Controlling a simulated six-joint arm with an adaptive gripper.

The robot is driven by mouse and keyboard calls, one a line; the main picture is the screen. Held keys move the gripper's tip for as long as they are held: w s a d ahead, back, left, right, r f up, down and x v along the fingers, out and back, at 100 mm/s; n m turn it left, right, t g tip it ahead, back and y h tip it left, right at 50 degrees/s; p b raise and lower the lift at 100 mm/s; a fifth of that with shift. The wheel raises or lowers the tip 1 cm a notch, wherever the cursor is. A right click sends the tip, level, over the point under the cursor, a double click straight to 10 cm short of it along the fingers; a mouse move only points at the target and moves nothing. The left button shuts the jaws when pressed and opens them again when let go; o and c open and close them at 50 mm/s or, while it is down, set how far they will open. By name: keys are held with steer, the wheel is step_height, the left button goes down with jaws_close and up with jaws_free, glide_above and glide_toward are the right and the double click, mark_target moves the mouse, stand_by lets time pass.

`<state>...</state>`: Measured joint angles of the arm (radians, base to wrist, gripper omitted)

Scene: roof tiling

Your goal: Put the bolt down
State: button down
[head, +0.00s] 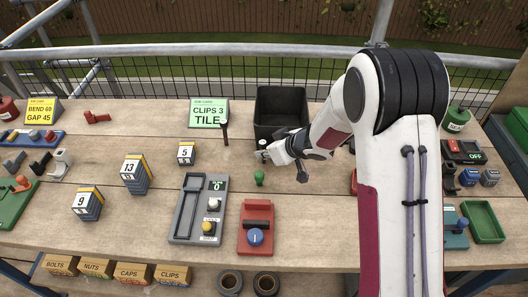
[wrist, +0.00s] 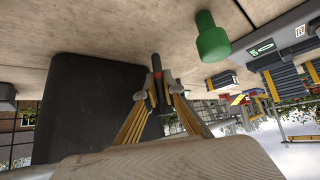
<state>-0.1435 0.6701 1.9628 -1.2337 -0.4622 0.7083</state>
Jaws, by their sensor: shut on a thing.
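My gripper (head: 264,155) is low over the table, just in front of the black bin and behind a green peg. In the wrist view its fingers (wrist: 160,88) are closed on a small dark, rod-like piece with a reddish band, which I take to be the bolt (wrist: 157,64). Most of the bolt is hidden by the fingers, and I cannot tell whether it touches the table. The green peg (head: 259,177) stands apart on the boards; it also shows in the wrist view (wrist: 212,38).
The black bin (head: 281,107) stands behind my gripper. A dark upright tool (head: 224,131) is to its left. A grey tray with knobs (head: 188,222) and a red block with a blue knob (head: 256,237) lie in front. Bare boards (head: 310,225) lie right of the red block.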

steer(key=shift+f, duration=0.3)
steer(key=c, duration=2.3)
jaws_free()
steer(key=shift+r, duration=0.15)
steer(key=shift+r, duration=0.2)
steer(key=shift+v, duration=6)
steer(key=shift+r, duration=0.1)
